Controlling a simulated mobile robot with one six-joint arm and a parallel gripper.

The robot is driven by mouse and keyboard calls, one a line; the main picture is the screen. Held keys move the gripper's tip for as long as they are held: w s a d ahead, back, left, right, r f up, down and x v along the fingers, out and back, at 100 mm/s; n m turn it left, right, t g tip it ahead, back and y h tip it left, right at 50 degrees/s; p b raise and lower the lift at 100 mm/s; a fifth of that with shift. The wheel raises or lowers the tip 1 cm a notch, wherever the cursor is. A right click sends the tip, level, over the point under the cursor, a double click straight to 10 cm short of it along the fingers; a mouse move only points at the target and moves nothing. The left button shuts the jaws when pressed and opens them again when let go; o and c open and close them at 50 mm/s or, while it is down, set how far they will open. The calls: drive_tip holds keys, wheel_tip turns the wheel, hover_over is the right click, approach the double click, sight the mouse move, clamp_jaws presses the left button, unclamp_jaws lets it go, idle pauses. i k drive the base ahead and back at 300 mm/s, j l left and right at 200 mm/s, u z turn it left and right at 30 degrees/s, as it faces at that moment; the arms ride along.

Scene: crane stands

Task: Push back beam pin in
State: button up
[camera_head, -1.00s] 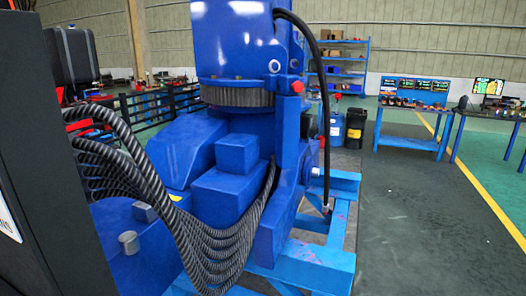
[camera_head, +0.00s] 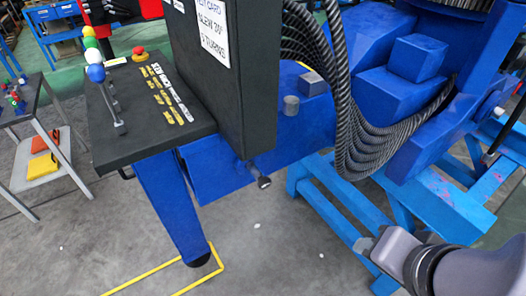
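A blue beam (camera_head: 222,172) runs under the black control cabinet towards the blue crane body. A short dark pin with a lighter end (camera_head: 264,182) sticks out low on the beam's near side, and looks like a beam pin. I cannot tell from this view which of these the task calls the back beam pin. The grey end of my arm, with my gripper (camera_head: 368,246), enters at bottom right, apart from the pin. Its fingers are too unclear to judge.
A black control console (camera_head: 146,112) with coloured-ball levers and a red button stands at left. Black ribbed hoses (camera_head: 365,150) hang beside the beam. A light-blue frame (camera_head: 450,205) stands at right.

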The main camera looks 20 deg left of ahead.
sight(264, 182)
drive_tip(key=u, duration=1)
drive_tip(key=k+j, duration=0.1)
drive_tip(key=k, duration=0.35)
drive_tip(key=i+l, duration=0.1)
drive_tip(key=i, duration=0.35)
